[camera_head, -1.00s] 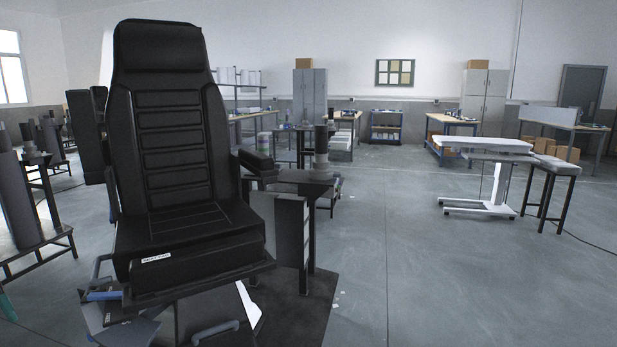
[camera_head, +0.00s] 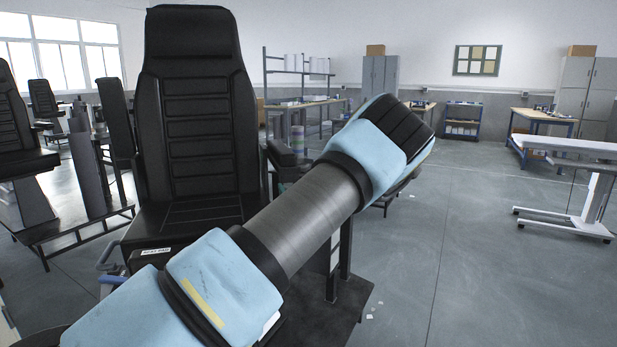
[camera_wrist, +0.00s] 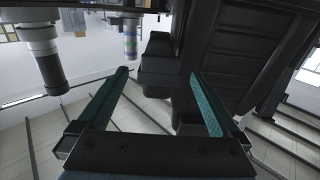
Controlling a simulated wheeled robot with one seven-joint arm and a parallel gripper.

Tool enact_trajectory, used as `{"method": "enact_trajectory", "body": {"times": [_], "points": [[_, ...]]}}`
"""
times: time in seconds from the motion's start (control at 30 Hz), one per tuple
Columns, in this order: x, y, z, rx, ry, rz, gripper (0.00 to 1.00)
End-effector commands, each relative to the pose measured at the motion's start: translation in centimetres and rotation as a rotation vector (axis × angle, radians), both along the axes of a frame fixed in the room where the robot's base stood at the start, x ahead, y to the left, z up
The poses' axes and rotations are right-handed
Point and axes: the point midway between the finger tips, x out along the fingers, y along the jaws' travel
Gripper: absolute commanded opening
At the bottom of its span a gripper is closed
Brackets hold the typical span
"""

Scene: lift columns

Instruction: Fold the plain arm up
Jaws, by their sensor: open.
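The black chair (camera_head: 195,110) stands left of centre in the head view, with its high ribbed backrest upright. On its left a long dark arm (camera_head: 117,117) stands upright beside the backrest. On its right the other arm (camera_head: 282,153) reaches forward, partly hidden by my blue and grey arm. I cannot tell from its surface which arm is plain. In the wrist view my gripper (camera_wrist: 158,73) is open, its two teal fingers apart. A dark padded block (camera_wrist: 156,65), seemingly part of the chair, shows beyond and between the fingertips; contact is not visible.
My own arm crosses the front of the chair and hides part of its seat and right side. A white lift table (camera_head: 590,200) stands far right. Benches and cabinets line the back wall. Another black chair (camera_head: 20,130) stands at left.

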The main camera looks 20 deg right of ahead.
Motion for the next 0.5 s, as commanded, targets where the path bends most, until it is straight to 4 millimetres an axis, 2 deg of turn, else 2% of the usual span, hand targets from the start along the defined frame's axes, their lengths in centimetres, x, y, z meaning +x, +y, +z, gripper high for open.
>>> {"method": "enact_trajectory", "body": {"times": [0.17, 0.5], "points": [[2.1, 0.0, 0.2, 0.001, -0.002, 0.001, 1.00], [8.2, -0.1, 0.2, 0.001, 0.001, 0.000, 1.00]]}}
